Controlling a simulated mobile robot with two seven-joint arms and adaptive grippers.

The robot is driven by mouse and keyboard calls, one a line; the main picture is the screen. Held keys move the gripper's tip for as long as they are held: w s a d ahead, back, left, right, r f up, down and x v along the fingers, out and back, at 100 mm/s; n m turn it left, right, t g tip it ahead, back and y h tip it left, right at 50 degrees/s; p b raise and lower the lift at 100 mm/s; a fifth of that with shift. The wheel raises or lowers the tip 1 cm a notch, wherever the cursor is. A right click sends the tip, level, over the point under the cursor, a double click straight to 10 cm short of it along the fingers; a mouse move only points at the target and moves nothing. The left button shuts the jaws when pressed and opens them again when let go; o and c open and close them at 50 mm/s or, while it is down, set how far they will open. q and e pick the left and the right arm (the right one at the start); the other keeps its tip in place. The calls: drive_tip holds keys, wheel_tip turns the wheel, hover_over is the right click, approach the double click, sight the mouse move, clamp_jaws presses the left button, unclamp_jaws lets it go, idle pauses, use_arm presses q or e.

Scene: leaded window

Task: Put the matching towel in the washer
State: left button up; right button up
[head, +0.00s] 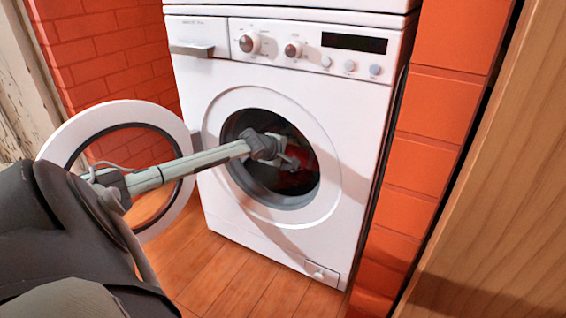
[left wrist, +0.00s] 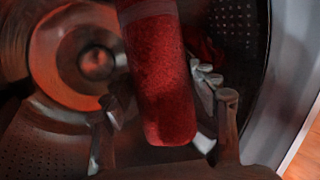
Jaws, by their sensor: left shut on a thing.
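The washer (head: 220,150) is white, with its round door (head: 63,135) swung open to the left. My left arm reaches across the open door, and my left gripper (head: 290,158) is inside the drum opening. It is shut on a red towel (head: 305,172), part of which shows inside the dark drum. In the left wrist view the red towel (left wrist: 163,85) hangs long and rolled between the fingers of the left gripper (left wrist: 165,115), with a paler band near the top. The drum's perforated metal wall (left wrist: 232,25) is around it. My right gripper is not in view.
A second white appliance (head: 300,4) sits on top of the washer. An orange brick wall (head: 445,100) and a wooden panel (head: 510,190) stand close on the right. Wooden floor (head: 235,275) is clear in front.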

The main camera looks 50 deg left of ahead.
sight(287, 153)
use_arm(q)
drive_tip(key=w, duration=0.1)
drive_tip(key=w+b, duration=0.1)
drive_tip(key=shift+w+a+f, duration=0.1)
drive_tip(key=shift+w+a, duration=0.3)
drive_tip(key=shift+w+a+f, duration=0.25)
drive_tip(key=shift+w+f, duration=0.45)
drive_tip(key=shift+f, duration=0.25)
drive_tip(key=shift+w+a+f, duration=0.2)
drive_tip(key=shift+w+f, duration=0.5)
drive_tip(key=shift+f, duration=0.25)
drive_tip(key=o, duration=1.3)
drive_tip(key=v, duration=1.2)
